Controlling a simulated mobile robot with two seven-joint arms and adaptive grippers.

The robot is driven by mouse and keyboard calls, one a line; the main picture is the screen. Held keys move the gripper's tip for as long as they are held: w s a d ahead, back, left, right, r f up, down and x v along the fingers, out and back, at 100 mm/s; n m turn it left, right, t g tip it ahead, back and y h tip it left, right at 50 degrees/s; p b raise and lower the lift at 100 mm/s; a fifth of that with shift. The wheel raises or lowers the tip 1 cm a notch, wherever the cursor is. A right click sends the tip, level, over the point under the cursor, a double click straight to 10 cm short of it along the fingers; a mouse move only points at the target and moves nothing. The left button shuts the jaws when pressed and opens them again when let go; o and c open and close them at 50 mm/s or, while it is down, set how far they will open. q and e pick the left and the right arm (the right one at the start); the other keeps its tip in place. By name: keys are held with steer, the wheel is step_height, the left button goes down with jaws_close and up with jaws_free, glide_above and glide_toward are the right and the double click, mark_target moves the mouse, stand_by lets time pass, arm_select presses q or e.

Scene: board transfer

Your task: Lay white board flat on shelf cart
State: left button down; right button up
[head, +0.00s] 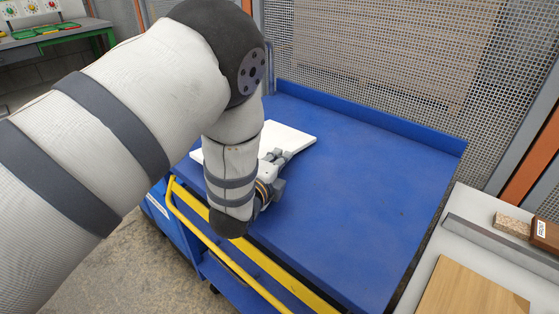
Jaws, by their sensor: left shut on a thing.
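The white board (294,138) is over the left part of the blue shelf cart's top (345,185), looking level. My left forearm hides its middle, and I cannot tell whether its whole underside touches the cart. My left gripper (282,157) is shut on the board's near edge. A small corner of the board shows left of my arm. My right gripper is not in view.
A yellow handle bar (232,258) runs along the cart's near side. The cart top is clear to the right of the board. A light table (461,211) with a wooden board (470,291) and small blocks stands at the right. A mesh fence (400,60) stands behind the cart.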

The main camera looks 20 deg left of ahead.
arm_select(q)
steer(key=c, duration=1.5)
jaws_free()
steer(key=shift+f, duration=0.15)
